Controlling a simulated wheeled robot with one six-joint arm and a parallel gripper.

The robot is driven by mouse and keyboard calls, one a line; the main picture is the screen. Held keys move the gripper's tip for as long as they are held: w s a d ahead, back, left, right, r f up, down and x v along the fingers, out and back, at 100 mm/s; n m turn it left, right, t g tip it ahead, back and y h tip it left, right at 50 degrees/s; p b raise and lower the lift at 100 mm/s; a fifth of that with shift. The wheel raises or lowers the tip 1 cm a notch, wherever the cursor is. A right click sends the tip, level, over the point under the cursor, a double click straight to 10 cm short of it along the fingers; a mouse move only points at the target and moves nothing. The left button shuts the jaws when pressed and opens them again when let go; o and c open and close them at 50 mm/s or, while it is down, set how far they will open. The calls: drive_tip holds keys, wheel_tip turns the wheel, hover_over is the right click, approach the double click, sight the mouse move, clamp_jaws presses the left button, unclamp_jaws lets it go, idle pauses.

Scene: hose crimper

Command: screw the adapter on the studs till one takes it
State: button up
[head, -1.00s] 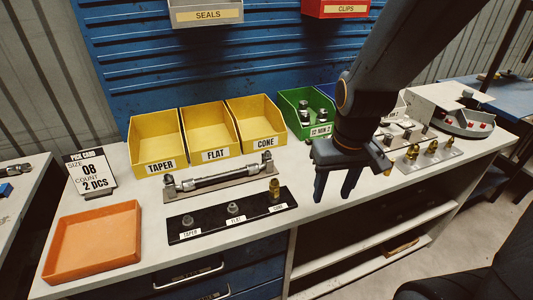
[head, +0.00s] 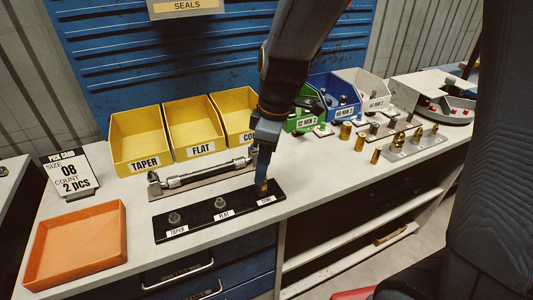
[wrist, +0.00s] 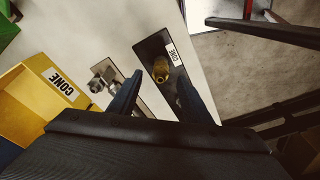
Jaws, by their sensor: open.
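The brass adapter (head: 263,188) stands upright at the CONE end of the black stud strip (head: 196,220). It also shows between my finger tips in the wrist view (wrist: 160,69). The bare grey TAPER stud (head: 174,218) and FLAT stud (head: 220,203) stand on the same strip. My gripper (head: 262,178) points down over the CONE end. Its fingers (wrist: 160,80) are open, one on each side of the adapter in the wrist view. I cannot tell whether they touch it. The stud under the adapter is hidden.
A hose assembly (head: 205,174) lies on a plate just behind the strip. Yellow bins TAPER, FLAT and CONE (head: 237,103) stand behind it. An orange tray (head: 77,245) is at left. Brass fittings (head: 376,155) and a fitting plate (head: 415,147) stand at right.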

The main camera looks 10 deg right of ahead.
drive_tip(key=shift+a+f, duration=0.15)
drive_tip(key=shift+f, duration=0.9)
drive_tip(key=shift+a+f, duration=0.15)
drive_tip(key=shift+f, duration=0.85)
clamp_jaws()
drive_tip(key=n+g, duration=0.1)
drive_tip(key=n, duration=0.5)
drive_tip(key=shift+w, duration=0.1)
drive_tip(key=n, duration=0.5)
drive_tip(key=shift+g, duration=0.3)
drive_tip(key=n, duration=0.6)
drive_tip(key=shift+r+g+h, duration=0.1)
drive_tip(key=shift+g+h, duration=0.2)
drive_tip(key=shift+h, duration=0.1)
drive_tip(key=n, duration=0.4)
drive_tip(key=shift+h, duration=0.3)
drive_tip(key=shift+c, duration=1.2)
unclamp_jaws()
